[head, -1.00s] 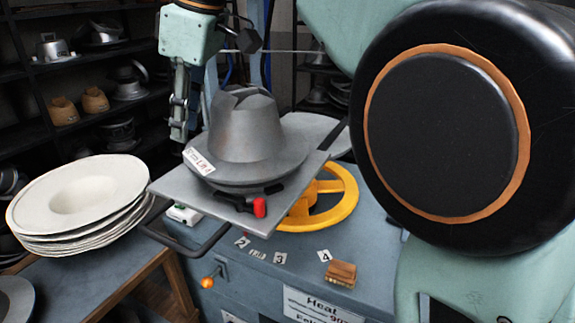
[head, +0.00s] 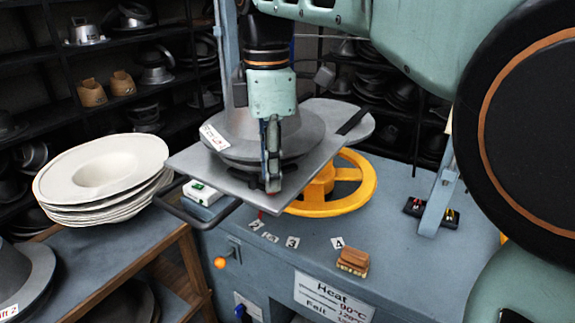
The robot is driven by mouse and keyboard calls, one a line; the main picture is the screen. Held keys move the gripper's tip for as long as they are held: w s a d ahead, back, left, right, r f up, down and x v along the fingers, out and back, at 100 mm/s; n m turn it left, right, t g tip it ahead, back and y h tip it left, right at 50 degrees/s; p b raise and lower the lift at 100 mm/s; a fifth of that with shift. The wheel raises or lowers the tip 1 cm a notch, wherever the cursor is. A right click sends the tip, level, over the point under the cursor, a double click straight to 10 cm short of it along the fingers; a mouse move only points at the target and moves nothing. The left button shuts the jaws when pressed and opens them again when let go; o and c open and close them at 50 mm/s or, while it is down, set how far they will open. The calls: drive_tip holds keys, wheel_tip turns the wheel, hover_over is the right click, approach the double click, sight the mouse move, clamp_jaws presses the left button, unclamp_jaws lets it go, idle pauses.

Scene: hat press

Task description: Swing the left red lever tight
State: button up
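The hat press carries a grey metal plate (head: 208,173) with a grey hat form (head: 238,135) on it. The red lever at the plate's front edge is almost wholly hidden behind my gripper's fingers. My gripper (head: 271,186) points straight down in front of the hat form, its fingertips at the front part of the plate, where the lever is. The fingers are seen edge-on, so I cannot tell whether they are open, shut or touching the lever. A small bit of red shows just below the plate's edge; I cannot tell what it belongs to.
A yellow handwheel (head: 343,205) sits under the plate on the blue machine table (head: 400,290). White felt hats (head: 100,180) are stacked at the left. A wooden block (head: 352,261) lies at the table's front. Dark shelves with hat forms stand behind.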

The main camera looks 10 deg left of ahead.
drive_tip(key=shift+f, duration=0.75)
clamp_jaws()
